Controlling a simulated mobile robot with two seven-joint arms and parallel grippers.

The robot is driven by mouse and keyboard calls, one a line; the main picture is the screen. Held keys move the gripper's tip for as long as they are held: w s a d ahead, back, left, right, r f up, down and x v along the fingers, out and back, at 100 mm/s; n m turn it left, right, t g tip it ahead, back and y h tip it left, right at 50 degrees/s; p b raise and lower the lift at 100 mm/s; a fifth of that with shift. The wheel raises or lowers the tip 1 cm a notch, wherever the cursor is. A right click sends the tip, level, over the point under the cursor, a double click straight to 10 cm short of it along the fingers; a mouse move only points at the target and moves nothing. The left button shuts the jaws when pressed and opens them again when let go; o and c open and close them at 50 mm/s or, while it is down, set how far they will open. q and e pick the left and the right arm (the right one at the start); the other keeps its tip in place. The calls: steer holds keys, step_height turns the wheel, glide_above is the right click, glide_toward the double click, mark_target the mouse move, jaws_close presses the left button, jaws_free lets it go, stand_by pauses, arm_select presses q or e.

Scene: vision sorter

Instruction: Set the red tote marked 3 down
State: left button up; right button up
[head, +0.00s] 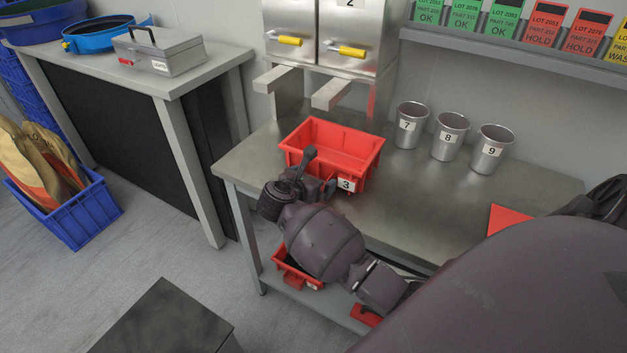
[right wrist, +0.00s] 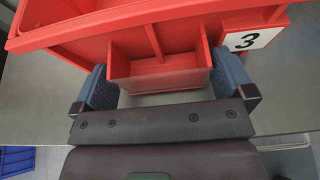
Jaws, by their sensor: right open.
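The red tote marked 3 (head: 340,142) sits upright on the steel table (head: 420,200), near its front left part. It is empty as far as I can see, and its white label (head: 346,185) faces the front. My right gripper (head: 318,172) is at the tote's front wall. In the right wrist view the tote (right wrist: 70,35) fills the top, and my right gripper (right wrist: 165,78) is open. Its two blue-grey fingers stand on either side of a small projecting part of the tote, and I cannot tell whether they touch it. My left gripper is not in view.
Three metal cups marked 7 (head: 410,128), 8 (head: 449,138) and 9 (head: 490,152) stand right of the tote. A dispenser cabinet (head: 335,50) with chutes rises behind it. Red bins (head: 298,268) sit on the lower shelf. Clear tabletop lies between tote and cups.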

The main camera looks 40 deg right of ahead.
steer(key=v, duration=1.1)
steer(key=s+r+n+t+y, duration=0.1)
steer(key=s+n+t+y, duration=0.15)
steer(key=n+t, duration=0.75)
steer(key=s+r+n+t+y, duration=0.1)
steer(key=s+n+t, duration=0.35)
steer(key=n, duration=1.05)
steer(key=s+a+f+n+g+y, duration=0.1)
steer(key=s+f+n+g+y, duration=0.7)
steer(key=s+f+n, duration=0.8)
step_height(320, 180, down, 2)
steer(key=n+y, duration=0.1)
steer(key=n, duration=0.8)
steer(key=shift+s+a+n, duration=0.25)
steer(key=shift+a+n, duration=0.05)
steer(key=shift+a, duration=0.1)
steer(key=shift+f+g, duration=0.1)
steer(key=shift+g, duration=0.15)
